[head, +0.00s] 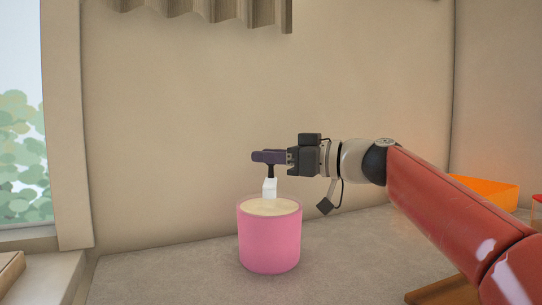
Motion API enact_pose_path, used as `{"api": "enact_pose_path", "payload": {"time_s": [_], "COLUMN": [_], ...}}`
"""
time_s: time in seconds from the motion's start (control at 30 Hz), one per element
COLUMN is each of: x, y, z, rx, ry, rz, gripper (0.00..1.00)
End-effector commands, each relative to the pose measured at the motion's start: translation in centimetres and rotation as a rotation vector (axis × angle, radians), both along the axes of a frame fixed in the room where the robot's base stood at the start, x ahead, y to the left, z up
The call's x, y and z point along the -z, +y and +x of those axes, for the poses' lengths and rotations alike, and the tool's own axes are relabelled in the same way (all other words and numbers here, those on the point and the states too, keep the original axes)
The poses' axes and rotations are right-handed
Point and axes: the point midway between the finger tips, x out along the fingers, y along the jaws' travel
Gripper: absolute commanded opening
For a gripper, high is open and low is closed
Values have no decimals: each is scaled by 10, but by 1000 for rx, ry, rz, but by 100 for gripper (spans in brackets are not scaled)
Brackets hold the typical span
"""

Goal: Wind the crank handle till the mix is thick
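A pink pot (270,240) stands upright on the counter, with a pale cream mix (272,208) near its rim. A white block (269,187) rises out of the mix at the middle of the pot. The far finger is hidden. How thick the mix is cannot be told from this view.
The grey counter (190,270) is clear to the left of the pot. An orange container (488,190) stands at the right behind my red arm, and a brown wooden board (436,291) lies at the lower right. The plain wall is behind, with a window at the far left.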

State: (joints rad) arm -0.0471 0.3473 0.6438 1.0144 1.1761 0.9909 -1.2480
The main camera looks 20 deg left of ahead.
Motion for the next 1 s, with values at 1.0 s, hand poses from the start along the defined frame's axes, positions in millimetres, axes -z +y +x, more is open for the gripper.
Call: {"api": "enact_pose_path", "payload": {"time_s": [1.0], "x": [1], "y": [-23], "z": [1], "rx": [424], "ry": [-6], "rz": [1], "gripper": [0]}}
